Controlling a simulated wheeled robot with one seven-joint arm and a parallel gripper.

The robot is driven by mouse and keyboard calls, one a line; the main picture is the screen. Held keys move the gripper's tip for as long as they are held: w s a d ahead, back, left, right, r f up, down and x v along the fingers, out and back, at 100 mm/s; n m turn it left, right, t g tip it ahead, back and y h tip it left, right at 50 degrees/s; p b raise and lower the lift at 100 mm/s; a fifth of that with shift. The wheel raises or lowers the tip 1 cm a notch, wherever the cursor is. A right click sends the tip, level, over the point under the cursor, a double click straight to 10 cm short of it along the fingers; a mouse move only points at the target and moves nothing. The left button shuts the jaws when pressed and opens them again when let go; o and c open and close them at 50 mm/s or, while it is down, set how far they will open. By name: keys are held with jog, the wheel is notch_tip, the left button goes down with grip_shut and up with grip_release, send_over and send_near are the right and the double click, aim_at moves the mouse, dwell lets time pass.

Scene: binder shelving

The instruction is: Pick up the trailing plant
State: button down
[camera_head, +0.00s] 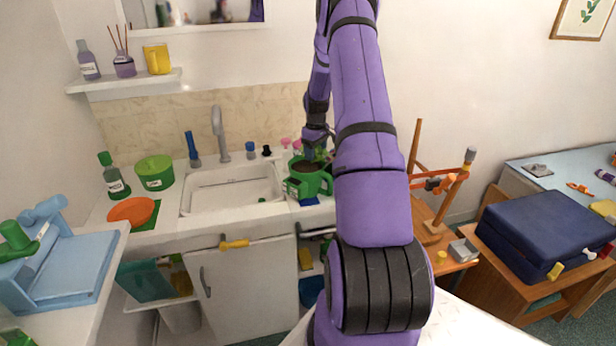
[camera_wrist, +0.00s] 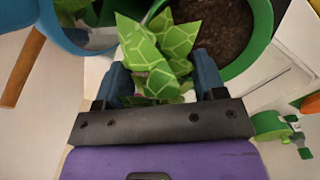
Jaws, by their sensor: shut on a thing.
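The trailing plant (camera_wrist: 150,50) has pale green, faceted leaves and shows between my gripper's two fingers in the wrist view. My gripper (camera_wrist: 162,78) is shut on its leaves. A green pot with dark brown soil (camera_wrist: 248,50) is right beside the leaves. In the head view, my gripper (camera_head: 316,152) points down over this green pot (camera_head: 312,184), at the right end of the sink counter. The leaves are mostly hidden there by my gripper and arm. I cannot tell whether the plant is clear of the pot.
The sink basin (camera_head: 232,193) is left of the pot, with a grey tap (camera_head: 219,130) behind it. Small pink and black items stand close behind the pot. A wooden stand (camera_head: 432,200) is to the right. A blue round object (camera_wrist: 75,42) is near my left finger.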

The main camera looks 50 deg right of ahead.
jog(key=shift+w+a+r, duration=0.25)
jog(key=shift+r, duration=0.1)
jog(key=w+a+r, duration=0.7)
jog(key=a, duration=0.3)
jog(key=shift+w+a+r, duration=0.2)
jog(key=shift+w+a, duration=0.2)
jog(key=shift+r, duration=0.1)
jog(key=w+a, duration=0.9)
jog(key=a, duration=0.3)
jog(key=w+a, duration=0.9)
jog(key=a, duration=0.4)
jog(key=w+a, duration=0.9)
jog(key=a, duration=0.4)
jog(key=shift+w+r, duration=0.3)
jog(key=shift+w, duration=0.1)
jog(key=shift+f, duration=0.15)
